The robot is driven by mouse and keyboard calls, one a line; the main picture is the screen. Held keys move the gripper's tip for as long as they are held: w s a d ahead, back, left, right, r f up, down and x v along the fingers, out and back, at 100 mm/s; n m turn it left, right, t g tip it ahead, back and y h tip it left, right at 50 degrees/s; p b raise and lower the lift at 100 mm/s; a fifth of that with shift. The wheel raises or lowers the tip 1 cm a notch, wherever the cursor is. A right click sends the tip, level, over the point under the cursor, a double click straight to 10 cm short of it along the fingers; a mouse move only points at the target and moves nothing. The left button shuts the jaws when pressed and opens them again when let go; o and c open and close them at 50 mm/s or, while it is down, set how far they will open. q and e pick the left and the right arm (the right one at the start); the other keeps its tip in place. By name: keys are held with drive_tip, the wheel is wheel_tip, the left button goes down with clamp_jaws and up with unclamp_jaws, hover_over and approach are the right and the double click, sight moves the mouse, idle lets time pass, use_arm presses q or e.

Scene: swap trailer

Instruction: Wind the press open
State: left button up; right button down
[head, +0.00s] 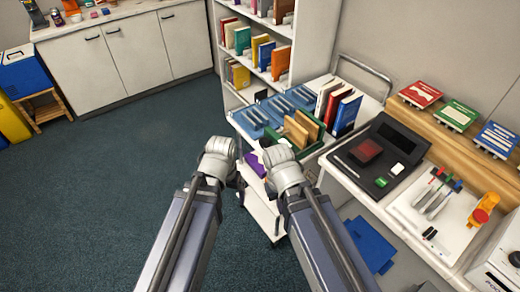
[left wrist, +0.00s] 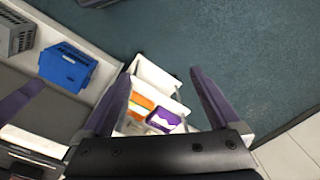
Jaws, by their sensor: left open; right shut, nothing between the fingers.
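I cannot make out a press or a winding handle for certain in either view. My left gripper (head: 220,160) is over the floor beside a white book trolley (head: 262,210) in the head view. In the left wrist view its two dark fingers (left wrist: 162,100) are spread wide, with nothing between them. Beyond them are an orange item (left wrist: 140,107) and a purple item (left wrist: 163,120) on white shelving. My right gripper (head: 280,168) is in front of the trolley, close to the left one, shut and empty. Its fingertips are mostly hidden by its own body.
The trolley top carries a green crate (head: 287,145) of books. A counter at right holds a black device (head: 378,155), a tool tray (head: 430,215) and an orange tool (head: 484,208). A bookshelf (head: 228,95) stands behind.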

use_arm(q)
drive_tip(key=w+a+f+h+b, duration=0.2)
drive_tip(key=w+f+b, duration=0.2)
drive_tip(key=f+b, duration=0.35)
drive_tip(key=m+t+h+b, duration=0.3)
drive_tip(key=m+t+h, duration=0.5)
drive_tip(key=t+h, duration=0.1)
approach(262, 145)
drive_tip(key=w+d, duration=0.1)
drive_tip(key=d, duration=0.1)
drive_tip(key=b+x, duration=0.2)
drive_tip(key=x, duration=0.5)
drive_tip(key=shift+w+f+b, duration=0.1)
drive_tip(key=shift+f+b, duration=0.1)
drive_tip(key=shift+b, duration=0.2)
drive_tip(key=c, duration=1.4)
drive_tip(key=shift+o, duration=0.2)
drive_tip(key=shift+y, duration=0.3)
